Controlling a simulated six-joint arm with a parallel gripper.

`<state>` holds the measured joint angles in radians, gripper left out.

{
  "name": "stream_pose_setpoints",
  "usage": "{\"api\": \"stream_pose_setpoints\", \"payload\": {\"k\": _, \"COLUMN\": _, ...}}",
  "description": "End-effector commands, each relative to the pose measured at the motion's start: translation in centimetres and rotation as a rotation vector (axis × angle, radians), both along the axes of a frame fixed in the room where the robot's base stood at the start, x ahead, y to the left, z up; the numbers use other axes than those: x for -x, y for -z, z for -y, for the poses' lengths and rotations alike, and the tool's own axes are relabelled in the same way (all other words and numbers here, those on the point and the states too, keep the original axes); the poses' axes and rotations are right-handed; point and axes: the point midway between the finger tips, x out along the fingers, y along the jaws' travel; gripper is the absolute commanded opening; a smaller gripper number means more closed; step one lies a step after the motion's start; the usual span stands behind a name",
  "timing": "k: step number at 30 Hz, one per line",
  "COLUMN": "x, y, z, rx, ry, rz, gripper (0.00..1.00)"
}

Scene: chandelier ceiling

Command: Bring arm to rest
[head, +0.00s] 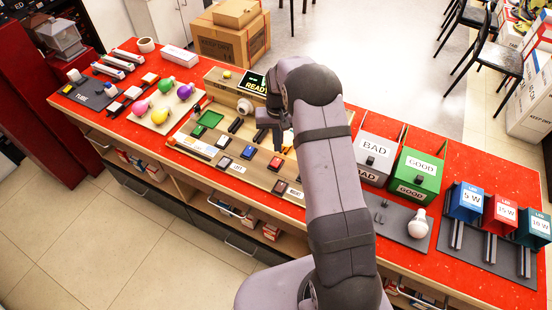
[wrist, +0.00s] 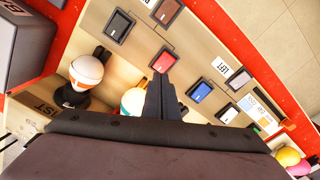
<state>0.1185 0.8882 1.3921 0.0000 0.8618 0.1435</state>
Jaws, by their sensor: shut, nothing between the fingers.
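My gripper (head: 277,132) hangs over the wooden test board (head: 200,148) in the middle of the red counter, below my bent arm. In the wrist view its dark fingers (wrist: 165,95) are together, with nothing between them. They point toward the red button (wrist: 163,62) and appear above the board, apart from it. A white bulb with an orange band (wrist: 86,72) stands in a black base to the left of the fingers. A white and teal round thing (wrist: 132,100) is partly hidden behind the gripper. My arm hides part of the board in the head view.
The BAD box (head: 371,148) and GOOD box (head: 420,160) stand right of my arm. A white bulb (head: 417,223) is on a grey mat near them. Blue (head: 466,200), red (head: 500,213) and teal (head: 534,227) boxes are far right. Coloured bulbs (head: 160,113) lie left.

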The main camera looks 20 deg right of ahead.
Motion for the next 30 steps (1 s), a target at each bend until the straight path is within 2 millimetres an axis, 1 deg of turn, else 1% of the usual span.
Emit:
{"api": "stream_pose_setpoints", "payload": {"k": 1, "x": 0.0, "y": -0.7, "z": 0.0, "rx": 0.000, "ry": 0.000, "rz": 0.000, "gripper": 0.00}}
{"api": "stream_pose_setpoints", "payload": {"k": 6, "x": 0.0, "y": -1.3, "z": 0.0, "rx": 0.000, "ry": 0.000, "rz": 0.000, "gripper": 0.00}}
{"api": "stream_pose_setpoints", "payload": {"k": 20, "x": 0.0, "y": -1.3, "z": 0.0, "rx": 0.000, "ry": -0.003, "rz": 0.001, "gripper": 0.00}}
{"api": "stream_pose_setpoints", "payload": {"k": 24, "x": -0.4, "y": -1.1, "z": 0.1, "rx": 0.003, "ry": -0.053, "rz": 0.023, "gripper": 0.00}}
{"api": "stream_pose_setpoints", "payload": {"k": 26, "x": 1.1, "y": 0.0, "z": -0.1, "rx": -0.001, "ry": -0.068, "rz": -0.008, "gripper": 0.00}}
{"api": "stream_pose_setpoints", "payload": {"k": 28, "x": 3.5, "y": 1.5, "z": -0.4, "rx": -0.008, "ry": -0.082, "rz": -0.055, "gripper": 0.00}}
{"api": "stream_pose_setpoints", "payload": {"k": 29, "x": 4.7, "y": 2.1, "z": -0.6, "rx": -0.013, "ry": -0.089, "rz": -0.080, "gripper": 0.00}}
{"api": "stream_pose_setpoints", "payload": {"k": 30, "x": 6.7, "y": 3.1, "z": -0.8, "rx": -0.020, "ry": -0.097, "rz": -0.119, "gripper": 0.00}}
